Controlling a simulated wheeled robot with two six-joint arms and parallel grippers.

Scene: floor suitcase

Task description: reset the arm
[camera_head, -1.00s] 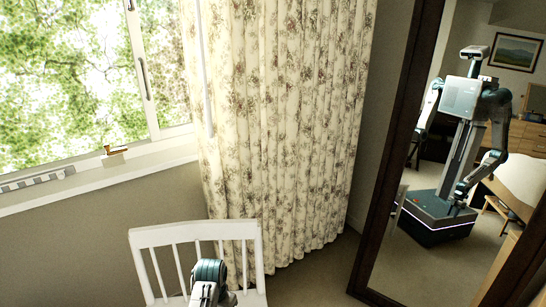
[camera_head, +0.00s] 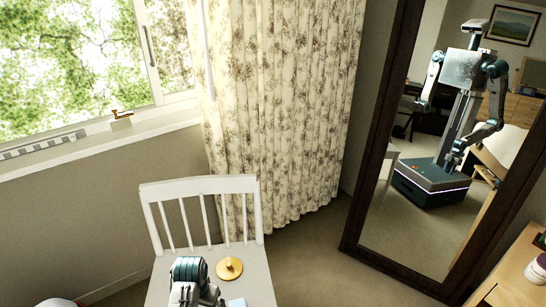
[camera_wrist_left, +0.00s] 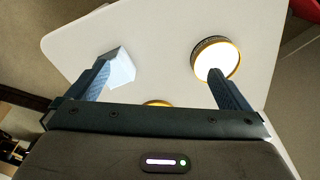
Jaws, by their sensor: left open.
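My left gripper (camera_wrist_left: 162,88) is open in the left wrist view, with its two fingers spread above the white chair seat and nothing held between them. In the head view my left arm shows at the bottom centre over the white chair (camera_head: 205,185), and its fingertips cannot be made out. My right gripper is not directly in view; only a reflection of my body shows in the mirror (camera_head: 432,213).
On the chair seat are a gold round object with a knob (camera_head: 229,268) and a pale blue block (camera_wrist_left: 118,68). A gold-rimmed white disc (camera_wrist_left: 216,58) lies near a finger. A wooden table (camera_head: 515,272) stands at the right. Curtains (camera_head: 280,110) hang behind.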

